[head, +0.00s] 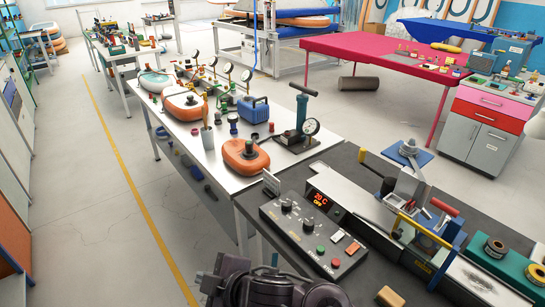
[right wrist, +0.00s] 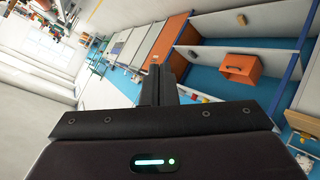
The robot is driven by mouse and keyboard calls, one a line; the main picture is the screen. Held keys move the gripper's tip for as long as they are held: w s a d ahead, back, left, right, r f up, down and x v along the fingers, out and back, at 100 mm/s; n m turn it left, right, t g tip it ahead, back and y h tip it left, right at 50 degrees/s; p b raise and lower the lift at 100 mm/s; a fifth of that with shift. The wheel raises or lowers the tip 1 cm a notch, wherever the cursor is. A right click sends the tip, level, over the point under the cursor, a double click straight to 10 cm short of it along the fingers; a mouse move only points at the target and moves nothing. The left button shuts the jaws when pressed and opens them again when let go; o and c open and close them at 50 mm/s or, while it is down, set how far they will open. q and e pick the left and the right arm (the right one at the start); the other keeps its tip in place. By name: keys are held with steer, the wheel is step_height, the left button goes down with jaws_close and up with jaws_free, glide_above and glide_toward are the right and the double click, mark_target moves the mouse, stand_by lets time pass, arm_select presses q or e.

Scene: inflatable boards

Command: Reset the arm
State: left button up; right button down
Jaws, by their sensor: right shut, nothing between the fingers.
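My right gripper (right wrist: 161,84) shows in the right wrist view with its two dark fingers together and nothing between them. It points at open space, with shelves and cabinets well beyond it. In the head view, a dark part of my right arm shows at the bottom centre, in front of the dark workbench (head: 400,262); the fingertips cannot be made out there. My left gripper is in neither view.
A control box (head: 312,235) with a red display sits on the workbench near my arm. A white table (head: 222,165) with gauges and orange inflatable pieces stands beyond. A pink table (head: 375,50) is at the back right. The floor at left (head: 90,200) is clear.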

steer(key=d+f+m+h, duration=0.3)
steer(key=d+m+h, duration=0.2)
steer(key=d+m, duration=0.95)
steer(key=s+d+f+m+g+h, duration=0.1)
steer(key=s+d+f+g+h, duration=0.15)
steer(key=s+d, duration=0.45)
steer(key=s+d+f+m+g+h, duration=0.1)
steer(key=s+d+f, duration=0.2)
steer(key=d, duration=0.8)
steer(key=s+f+g, duration=0.1)
steer(key=s+f, duration=0.2)
steer(key=f, duration=3)
steer(key=s+d+f, duration=0.2)
steer(key=s+f, duration=0.6)
steer(key=s, duration=0.1)
steer(key=s+d+f+g, duration=0.1)
steer(key=s+f, duration=0.7)
steer(key=s, duration=0.1)
steer(key=shift+s+d+h, duration=0.35)
